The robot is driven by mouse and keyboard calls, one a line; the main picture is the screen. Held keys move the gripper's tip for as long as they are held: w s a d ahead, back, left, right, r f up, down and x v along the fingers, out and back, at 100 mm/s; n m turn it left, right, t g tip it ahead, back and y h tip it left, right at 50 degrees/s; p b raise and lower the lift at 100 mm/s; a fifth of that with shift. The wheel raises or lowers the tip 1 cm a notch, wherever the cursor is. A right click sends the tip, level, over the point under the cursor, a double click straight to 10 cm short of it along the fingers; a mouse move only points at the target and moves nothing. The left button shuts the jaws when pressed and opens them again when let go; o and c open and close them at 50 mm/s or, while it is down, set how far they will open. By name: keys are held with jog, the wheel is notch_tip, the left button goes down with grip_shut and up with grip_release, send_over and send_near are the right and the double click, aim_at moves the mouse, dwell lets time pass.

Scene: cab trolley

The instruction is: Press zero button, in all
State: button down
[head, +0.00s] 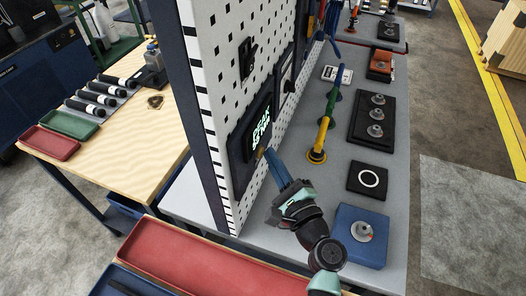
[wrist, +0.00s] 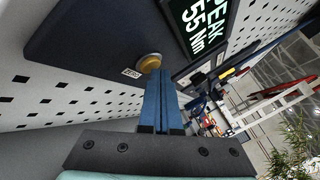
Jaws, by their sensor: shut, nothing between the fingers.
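The black display unit (head: 247,142) is mounted on the white perforated panel, its screen lit with pale green text. In the wrist view its screen (wrist: 198,24) reads PEAK and 55 Nm. A round yellowish button (wrist: 150,61) sits on the unit's dark face, beside a small white label (wrist: 131,73) that seems to read ZERO. My gripper (head: 269,156) is shut and empty, its blue fingers pointing at the unit. In the wrist view the fingertips (wrist: 161,70) overlap the button's lower edge; I cannot tell whether they touch it.
On the bench are a blue block (head: 345,248), a black pad with a white ring (head: 360,186) and a yellow-and-green tool (head: 323,135). A red tray (head: 190,262) lies in front.

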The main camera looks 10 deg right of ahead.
jog(key=shift+w+a, duration=0.15)
jog(key=shift+a, duration=0.1)
dwell(0.3)
jog(key=shift+d, duration=0.1)
jog(key=shift+s+d, duration=0.6)
jog(key=shift+d, duration=0.1)
jog(key=shift+s+d, duration=0.7)
jog(key=shift+d, duration=0.35)
jog(key=shift+s+d, duration=0.7)
jog(key=shift+d, duration=0.35)
